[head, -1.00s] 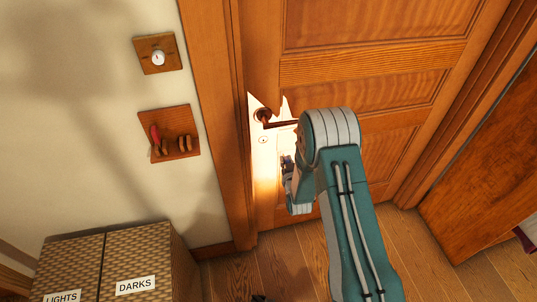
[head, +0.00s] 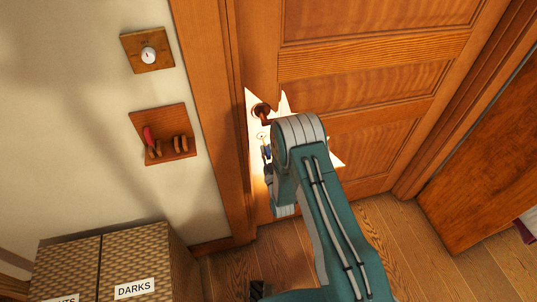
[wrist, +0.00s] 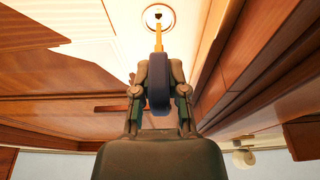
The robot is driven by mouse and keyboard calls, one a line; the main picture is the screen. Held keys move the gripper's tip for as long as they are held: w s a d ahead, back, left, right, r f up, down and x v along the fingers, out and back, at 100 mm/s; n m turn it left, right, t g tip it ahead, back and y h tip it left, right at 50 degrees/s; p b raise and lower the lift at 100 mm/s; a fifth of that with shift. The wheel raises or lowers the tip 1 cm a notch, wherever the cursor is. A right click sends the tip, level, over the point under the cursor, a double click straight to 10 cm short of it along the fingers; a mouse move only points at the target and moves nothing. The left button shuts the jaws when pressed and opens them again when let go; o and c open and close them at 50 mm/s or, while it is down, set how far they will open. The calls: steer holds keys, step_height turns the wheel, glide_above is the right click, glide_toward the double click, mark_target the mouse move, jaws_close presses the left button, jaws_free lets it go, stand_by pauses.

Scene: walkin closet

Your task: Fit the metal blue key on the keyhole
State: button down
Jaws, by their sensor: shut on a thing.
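My gripper (wrist: 158,92) is shut on the blue key (wrist: 158,75) in the wrist view. The key's dark blue head sits between the fingers, and its brass shaft points up the picture toward the keyhole (wrist: 158,15). The shaft's tip overlaps the lower part of the round keyhole plate, and the dark hole still shows above it. I cannot tell whether the tip touches the plate. In the head view, the keyhole (head: 262,136) is below the door handle, with a bit of blue key (head: 267,153) just below it. My arm hides most of the gripper there.
The dark door handle (head: 262,112) is just above the keyhole on the wooden door (head: 370,95). A wall peg board (head: 164,134) with a red item and a dial plate (head: 147,51) are at left. Wicker hampers (head: 150,255) stand below them.

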steer(key=shift+w+a, duration=0.2)
steer(key=shift+w, duration=0.25)
steer(key=shift+w+a, duration=0.2)
steer(key=shift+w, duration=0.6)
steer(key=shift+w+a, duration=0.2)
steer(key=shift+w, duration=0.6)
stand_by(2.9)
steer(key=c, duration=0.6)
jaws_free()
steer(key=v, duration=0.7)
steer(key=shift+s+f, duration=0.15)
steer(key=shift+s, duration=0.05)
